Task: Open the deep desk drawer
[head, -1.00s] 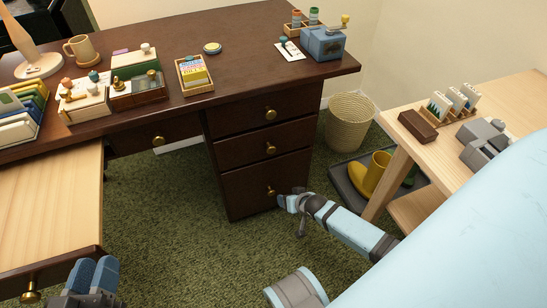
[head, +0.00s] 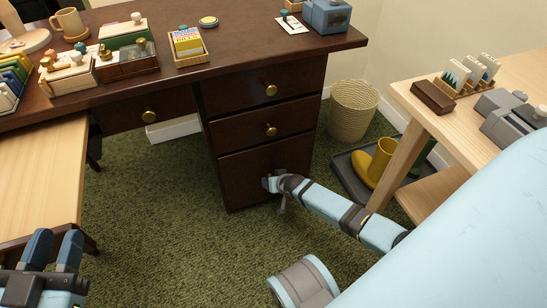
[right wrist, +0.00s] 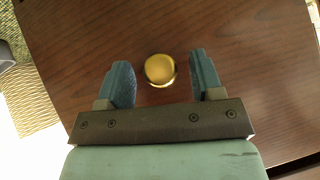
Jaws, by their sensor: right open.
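The dark wood desk has a right-hand stack of drawers; the deep bottom drawer (head: 238,178) looks shut. My right gripper (head: 268,184) is at its front and hides its knob in the head view. In the right wrist view, the round brass knob (right wrist: 160,70) lies between the tips of my open right gripper (right wrist: 165,82), with a gap on each side. My left gripper (head: 54,250) is open and empty at the lower left, beside a light wood surface.
Above are two shallower shut drawers with brass knobs (head: 271,90). A woven basket (head: 352,108), a dark tray (head: 352,180) with yellow boots (head: 380,160), and a light wood table (head: 420,125) stand to the right. Green carpet (head: 170,215) before the desk is clear.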

